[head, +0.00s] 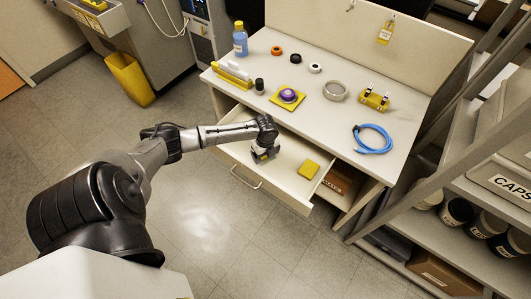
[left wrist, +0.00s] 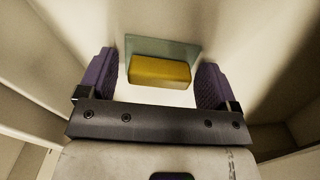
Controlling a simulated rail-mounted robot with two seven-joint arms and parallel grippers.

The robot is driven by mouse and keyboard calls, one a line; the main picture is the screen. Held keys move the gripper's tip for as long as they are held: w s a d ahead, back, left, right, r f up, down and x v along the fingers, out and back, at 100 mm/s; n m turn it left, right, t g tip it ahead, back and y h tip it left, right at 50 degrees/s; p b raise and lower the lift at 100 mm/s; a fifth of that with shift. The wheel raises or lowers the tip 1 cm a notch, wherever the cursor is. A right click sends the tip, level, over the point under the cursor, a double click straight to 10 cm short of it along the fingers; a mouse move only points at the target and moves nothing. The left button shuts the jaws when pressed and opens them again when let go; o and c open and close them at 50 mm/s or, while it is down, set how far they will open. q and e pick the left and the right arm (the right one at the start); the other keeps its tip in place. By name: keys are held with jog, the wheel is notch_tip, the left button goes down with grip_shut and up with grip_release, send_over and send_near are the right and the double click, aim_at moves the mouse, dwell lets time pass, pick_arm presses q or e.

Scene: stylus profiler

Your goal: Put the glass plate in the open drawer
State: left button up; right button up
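My left gripper (head: 263,154) is inside the open drawer (head: 287,179), at its left part. In the left wrist view the left gripper (left wrist: 157,80) has its two purple fingers wide apart. Between them is the clear, greenish glass plate (left wrist: 160,46) with a yellow block (left wrist: 160,71) on it. A gap shows between the block and the left finger; at the right finger the gap is too narrow to judge. The plate appears to be over or on the pale drawer floor; its height is unclear. In the head view the gripper mostly hides it. My right gripper is not in view.
Another yellow block (head: 309,169) lies in the drawer, right of the gripper. The bench top (head: 324,133) above carries a blue bottle (head: 240,39), a purple roll on a yellow pad (head: 288,97), a metal ring (head: 335,91) and a blue cable coil (head: 372,139). A shelf rack stands right.

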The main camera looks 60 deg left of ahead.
pick_arm(q)
notch_tip(320, 180, up, 12)
jog(key=p, duration=0.3)
jog(key=shift+r, duration=0.2)
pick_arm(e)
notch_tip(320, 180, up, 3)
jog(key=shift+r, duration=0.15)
pick_arm(q)
jog(key=shift+d, duration=0.1)
